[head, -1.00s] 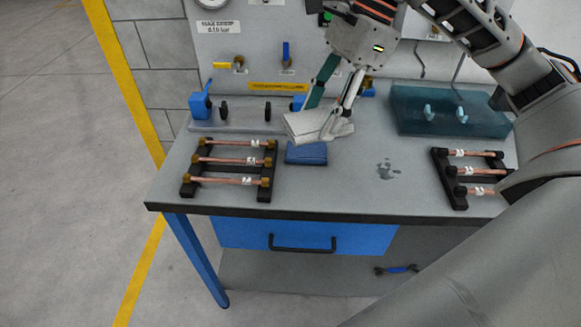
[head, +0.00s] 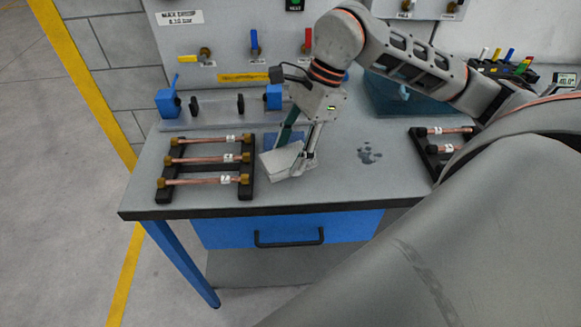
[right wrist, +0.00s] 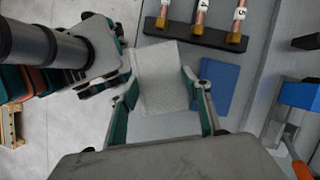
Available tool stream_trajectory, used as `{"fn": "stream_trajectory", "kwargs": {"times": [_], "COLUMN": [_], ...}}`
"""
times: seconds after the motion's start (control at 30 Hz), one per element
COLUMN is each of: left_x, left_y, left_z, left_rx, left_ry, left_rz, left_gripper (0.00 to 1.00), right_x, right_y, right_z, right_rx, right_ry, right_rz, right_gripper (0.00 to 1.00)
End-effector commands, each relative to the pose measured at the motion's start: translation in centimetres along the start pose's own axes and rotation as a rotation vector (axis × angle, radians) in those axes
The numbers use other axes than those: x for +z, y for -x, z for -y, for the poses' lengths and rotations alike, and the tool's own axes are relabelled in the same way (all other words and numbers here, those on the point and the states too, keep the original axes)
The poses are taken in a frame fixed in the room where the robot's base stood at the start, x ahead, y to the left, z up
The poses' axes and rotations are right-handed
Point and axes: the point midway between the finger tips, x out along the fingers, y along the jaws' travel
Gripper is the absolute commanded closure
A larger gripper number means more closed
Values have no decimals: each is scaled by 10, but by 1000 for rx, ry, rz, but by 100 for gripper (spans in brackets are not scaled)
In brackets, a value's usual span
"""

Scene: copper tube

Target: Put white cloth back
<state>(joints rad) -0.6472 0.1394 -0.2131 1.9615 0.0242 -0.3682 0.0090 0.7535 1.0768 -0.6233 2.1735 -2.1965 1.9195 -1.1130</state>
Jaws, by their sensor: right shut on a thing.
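The white cloth (head: 283,160) is a folded, pale pad at my right gripper (head: 297,150), left of the middle of the bench in the head view. The right gripper is shut on it. In the right wrist view the cloth (right wrist: 160,80) spreads out beyond my right gripper's fingers (right wrist: 166,112). I cannot tell whether its underside touches the bench. A blue folded cloth (right wrist: 214,85) lies flat beside it; in the head view it is partly hidden behind the gripper.
A black rack with copper tubes (head: 205,163) stands left of the cloth, close by. A second rack (head: 440,145) is at the right, partly behind my arm. A wet patch (head: 369,152) lies between. A blue fixture (head: 168,102) and teal box (head: 400,100) stand behind.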

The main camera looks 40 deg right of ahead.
Motion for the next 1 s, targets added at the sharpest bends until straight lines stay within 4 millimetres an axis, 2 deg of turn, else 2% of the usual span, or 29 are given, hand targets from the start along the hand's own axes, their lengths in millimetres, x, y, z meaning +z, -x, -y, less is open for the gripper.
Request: {"fn": "stream_trajectory", "kwargs": {"times": [0.47, 0.9, 0.93, 1.0], "left_x": [-2, 5, 6, 5], "left_y": [0, -2, -2, -1], "left_z": [1, 0, 0, 0], "left_rx": [-1, 0, 0, 0], "left_ry": [0, 0, 0, 0], "left_rz": [-5, 4, 4, 5], "left_gripper": [60, 60, 60, 60], "right_x": [-18, -22, -22, -21], "right_y": [-46, -52, -52, -52], "right_z": [0, 1, 0, 0], "right_rx": [1, -1, -1, -1], "right_ry": [0, 1, 0, 1], "right_rz": [1, 0, 0, 0], "right_gripper": [72, 72, 50, 35]}}
